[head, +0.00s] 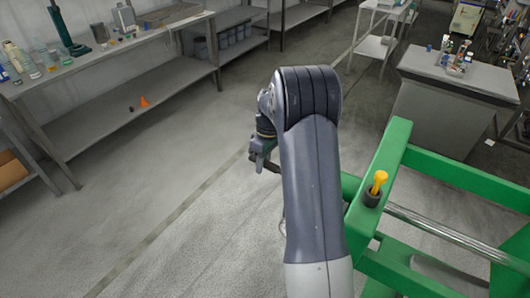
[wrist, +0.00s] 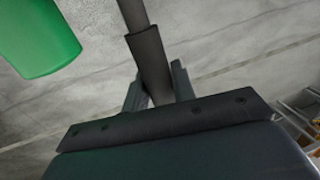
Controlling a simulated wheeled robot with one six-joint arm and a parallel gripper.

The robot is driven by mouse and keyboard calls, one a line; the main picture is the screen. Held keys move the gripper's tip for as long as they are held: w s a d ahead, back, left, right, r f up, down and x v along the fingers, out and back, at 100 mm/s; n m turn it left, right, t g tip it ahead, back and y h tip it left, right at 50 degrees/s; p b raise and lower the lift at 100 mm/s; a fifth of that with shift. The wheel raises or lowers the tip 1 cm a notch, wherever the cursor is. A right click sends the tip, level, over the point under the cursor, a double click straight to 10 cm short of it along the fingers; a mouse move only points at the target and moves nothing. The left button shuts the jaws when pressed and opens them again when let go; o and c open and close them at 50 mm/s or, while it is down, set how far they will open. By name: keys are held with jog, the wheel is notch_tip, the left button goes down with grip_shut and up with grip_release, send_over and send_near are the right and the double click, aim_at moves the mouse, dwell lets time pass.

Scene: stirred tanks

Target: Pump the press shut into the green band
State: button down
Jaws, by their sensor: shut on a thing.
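The press shows its green frame (head: 385,185) at the right of the head view, with a steel rod (head: 440,237) running across it. In the wrist view a green part (wrist: 38,35) fills the upper left corner. My gripper (head: 262,160) is left of the frame, partly hidden behind my arm. In the wrist view my gripper (wrist: 158,88) is shut on a dark pump handle (wrist: 147,52), a rubber-like sleeve on a thinner bar that leaves the top of the picture. No gauge or green band can be made out.
A workbench (head: 130,55) with bottles lines the left wall. A grey cabinet (head: 450,105) stands behind the press. The floor (head: 170,190) left of my arm is clear.

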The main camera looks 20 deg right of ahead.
jog(key=shift+f+g, duration=0.3)
jog(key=shift+f, duration=0.45)
jog(key=c, duration=1.2)
grip_release()
jog(key=shift+r, duration=0.1)
jog(key=b+v, duration=0.1)
jog(key=v, duration=1)
jog(key=shift+a+r, duration=0.15)
